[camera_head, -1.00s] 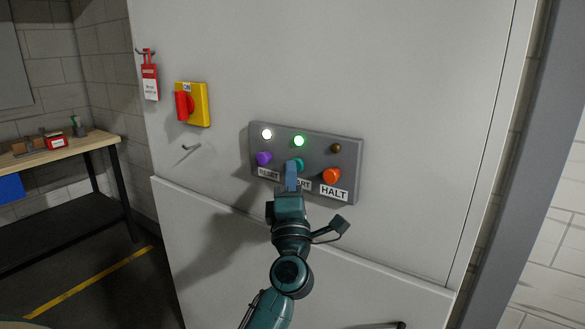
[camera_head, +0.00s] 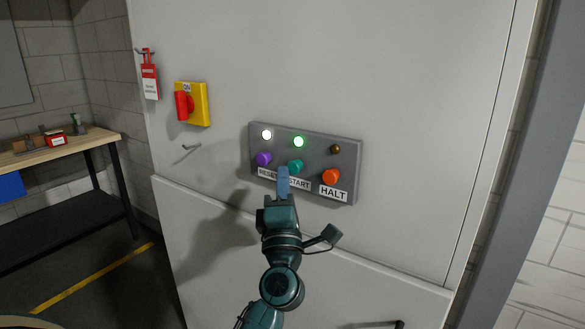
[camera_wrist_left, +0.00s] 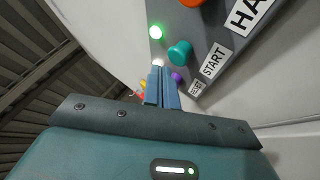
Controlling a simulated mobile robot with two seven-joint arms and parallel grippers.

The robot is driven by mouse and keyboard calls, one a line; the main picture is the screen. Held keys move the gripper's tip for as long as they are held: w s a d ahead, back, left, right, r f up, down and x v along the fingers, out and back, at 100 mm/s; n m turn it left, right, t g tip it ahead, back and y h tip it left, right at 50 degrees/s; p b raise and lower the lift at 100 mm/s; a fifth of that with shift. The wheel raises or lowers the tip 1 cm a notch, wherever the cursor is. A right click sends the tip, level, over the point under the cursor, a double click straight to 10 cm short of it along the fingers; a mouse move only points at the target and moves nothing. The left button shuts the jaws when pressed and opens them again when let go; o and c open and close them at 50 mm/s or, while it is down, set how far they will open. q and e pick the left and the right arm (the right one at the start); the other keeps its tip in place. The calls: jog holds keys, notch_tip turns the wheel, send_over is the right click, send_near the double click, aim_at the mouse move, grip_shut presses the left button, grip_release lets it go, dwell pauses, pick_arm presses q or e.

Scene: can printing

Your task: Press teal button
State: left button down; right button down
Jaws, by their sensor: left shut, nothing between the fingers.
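The teal button (camera_head: 295,166) sits in the middle of the lower row on the grey control panel (camera_head: 307,185), above the START label (camera_head: 299,184). The green lamp (camera_head: 298,141) above it is lit. My left gripper (camera_head: 283,170) is shut and empty, with its blue fingertips just below and left of the teal button in the head view. In the left wrist view the teal button (camera_wrist_left: 180,53) stands clear of the fingertips (camera_wrist_left: 162,72), with a visible gap. The right gripper is not in view.
The purple button (camera_head: 264,159) is left of the teal one, and the orange HALT button (camera_head: 331,177) is right. A white lamp (camera_head: 267,134) is lit; the brown lamp (camera_head: 336,149) looks dark. A red-and-yellow switch (camera_head: 192,104) and a red tag (camera_head: 150,80) are farther left.

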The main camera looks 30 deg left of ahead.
pick_arm(q)
jog(key=shift+s+a+p, duration=0.2)
jog(key=shift+s+p, duration=0.45)
jog(key=shift+s, duration=1.8)
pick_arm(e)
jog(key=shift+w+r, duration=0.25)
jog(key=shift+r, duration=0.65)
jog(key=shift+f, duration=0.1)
pick_arm(q)
jog(key=s+d+f+m+g+h, duration=0.1)
jog(key=s+d+f+m+h, duration=0.1)
jog(key=d+f+m+h, duration=0.55)
jog(key=s+d+f+m+g+h, duration=0.15)
jog(key=d+f+m+h, duration=0.5)
jog(key=f+m, duration=0.65)
jog(key=s+f+m+g, duration=0.3)
jog(key=s+f+g, duration=0.1)
jog(key=s+f, duration=0.3)
jog(key=s+f+m+g+h, duration=0.1)
jog(key=s+f+m+g, duration=0.3)
jog(key=s+f, duration=0.3)
notch_tip(320, 180, down, 5)
jog(key=shift+d+r, duration=0.1)
jog(key=shift+d, duration=0.2)
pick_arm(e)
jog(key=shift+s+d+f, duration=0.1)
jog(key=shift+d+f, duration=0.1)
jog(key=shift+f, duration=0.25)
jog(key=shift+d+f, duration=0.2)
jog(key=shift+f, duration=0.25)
